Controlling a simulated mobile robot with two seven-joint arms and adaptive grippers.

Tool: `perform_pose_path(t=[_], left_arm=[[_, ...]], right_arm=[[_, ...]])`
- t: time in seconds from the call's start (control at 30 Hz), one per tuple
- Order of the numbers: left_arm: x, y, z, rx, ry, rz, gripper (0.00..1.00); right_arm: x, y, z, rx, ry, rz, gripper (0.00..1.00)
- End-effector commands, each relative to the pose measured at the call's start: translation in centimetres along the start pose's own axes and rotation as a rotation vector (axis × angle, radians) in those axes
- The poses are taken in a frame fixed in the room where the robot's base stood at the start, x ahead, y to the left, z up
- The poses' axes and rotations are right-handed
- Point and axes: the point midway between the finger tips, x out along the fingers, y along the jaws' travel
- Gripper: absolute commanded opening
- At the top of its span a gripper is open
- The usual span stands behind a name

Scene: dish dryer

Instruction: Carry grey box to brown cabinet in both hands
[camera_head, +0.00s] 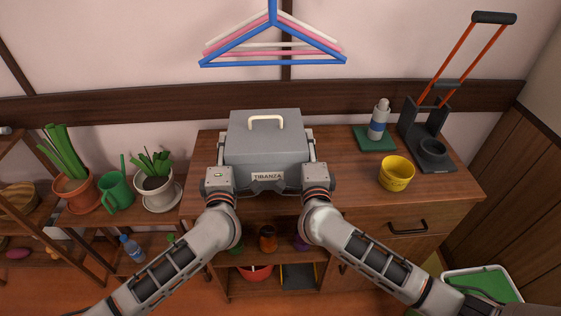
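The grey box (265,140) has a cream handle on its lid and a label on its front. It is upright, over the top of the brown cabinet (345,165), left of its middle. Whether it rests on the top or hangs just above it is unclear. My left gripper (222,148) is at the box's left side and my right gripper (309,147) at its right side, both seemingly against it. The box sits between them. The inner fingers are hidden or too small to tell how far they are apart.
On the cabinet's right stand a yellow pot (396,174), a bottle (379,120) on a green mat (366,141) and a dark trolley (430,140) with orange bars. Potted plants (154,180) stand at left. Coat hangers (273,45) hang above the box.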

Motion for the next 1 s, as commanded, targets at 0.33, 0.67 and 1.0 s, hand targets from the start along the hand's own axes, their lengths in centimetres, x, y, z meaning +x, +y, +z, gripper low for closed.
perform_pose_path(t=[0.33, 0.67, 1.0], left_arm=[[-0.5, -1.5, 1.5, 0.004, -0.028, 0.004, 0.42], [-0.5, -1.5, 0.2, 0.004, -0.027, 0.004, 0.42], [-0.3, -1.6, -2.5, 0.003, -0.019, 0.002, 0.58]], right_arm=[[-0.5, 1.5, 1.5, -0.004, -0.029, -0.004, 0.42], [-0.4, 1.4, 0.3, -0.003, -0.028, -0.006, 0.42], [-0.2, 1.6, -2.5, -0.002, -0.020, -0.003, 0.42]])
